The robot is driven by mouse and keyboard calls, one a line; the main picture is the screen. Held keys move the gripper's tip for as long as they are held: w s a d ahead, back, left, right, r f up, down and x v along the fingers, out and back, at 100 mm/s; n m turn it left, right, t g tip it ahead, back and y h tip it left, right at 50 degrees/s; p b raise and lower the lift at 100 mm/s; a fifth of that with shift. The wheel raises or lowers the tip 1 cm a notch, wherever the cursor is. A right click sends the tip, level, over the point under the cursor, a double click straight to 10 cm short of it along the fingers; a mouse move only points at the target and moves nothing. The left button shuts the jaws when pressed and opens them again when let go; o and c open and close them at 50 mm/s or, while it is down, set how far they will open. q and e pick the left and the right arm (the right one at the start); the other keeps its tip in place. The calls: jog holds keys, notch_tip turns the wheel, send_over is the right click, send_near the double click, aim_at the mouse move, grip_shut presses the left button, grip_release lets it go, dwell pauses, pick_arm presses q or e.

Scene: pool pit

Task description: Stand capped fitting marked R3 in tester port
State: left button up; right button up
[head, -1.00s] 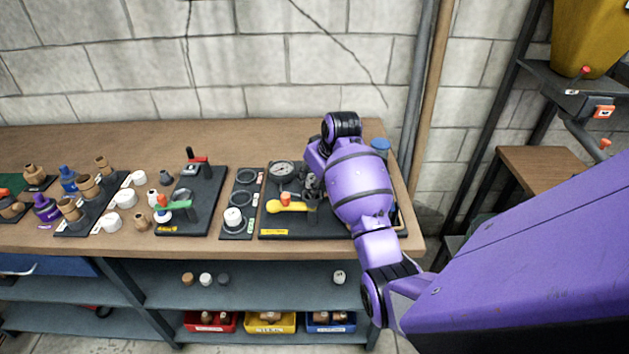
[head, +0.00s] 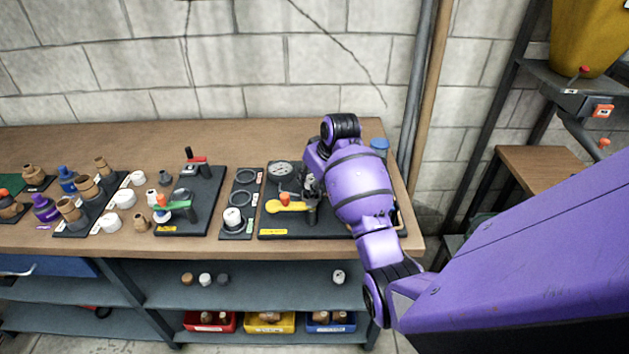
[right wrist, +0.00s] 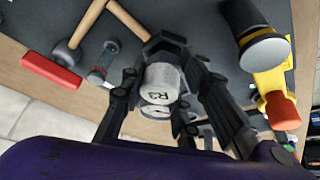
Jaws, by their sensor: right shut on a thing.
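My right gripper (right wrist: 164,62) is shut on the capped fitting marked R3 (right wrist: 162,84). Its pale cap faces the right wrist camera, and the R3 marking is readable. The fingers hide much of the body. In the head view my right arm reaches over the dark tester board (head: 275,222), and its wrist hides much of the gripper and fitting. The board carries a round gauge (head: 281,169) and a yellow lever (head: 288,206) with an orange knob. I cannot make out the port or whether the fitting touches it. My left gripper is out of view.
Left of the tester are a board with ring recesses (head: 245,176) holding a white-capped piece (head: 233,219), a green-handled board (head: 205,225), and several loose fittings and caps. A blue jar (head: 380,144) stands behind my arm.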

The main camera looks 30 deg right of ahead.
jog(key=shift+f, duration=0.55)
jog(key=shift+r, duration=0.1)
dwell(0.4)
jog(key=o, duration=1.2)
jog(key=shift+o, duration=0.6)
jog(key=o, duration=0.3)
jog(key=shift+o, duration=0.2)
jog(key=shift+r, duration=3.95)
